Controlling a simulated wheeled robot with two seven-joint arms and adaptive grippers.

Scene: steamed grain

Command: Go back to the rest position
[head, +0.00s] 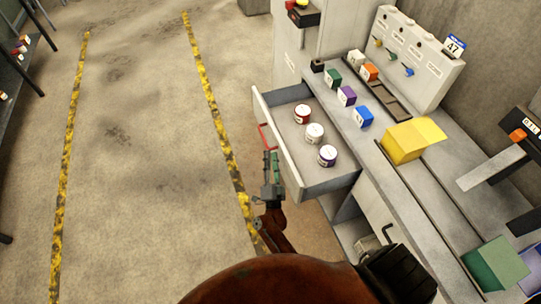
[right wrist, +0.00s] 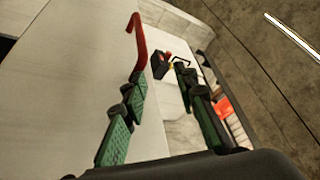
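My right gripper (head: 270,158) is at the left front of the pulled-out drawer (head: 333,180), by its red handle (head: 266,138). In the right wrist view its green-padded fingers (right wrist: 162,125) stand apart with nothing between them. The red handle also shows there (right wrist: 138,42), just beyond the left finger's tip; I cannot tell whether they touch. In the drawer stand a red can (head: 302,114), a white can (head: 314,133) and a blue-labelled can (head: 327,156). My left gripper is in neither view.
The counter (head: 375,140) holds small coloured boxes, a yellow box (head: 402,142) and a green box (head: 494,263). A grey panel with knobs (head: 418,52) stands at its back. The floor (head: 140,150) left of the drawer is clear, with yellow-black stripes.

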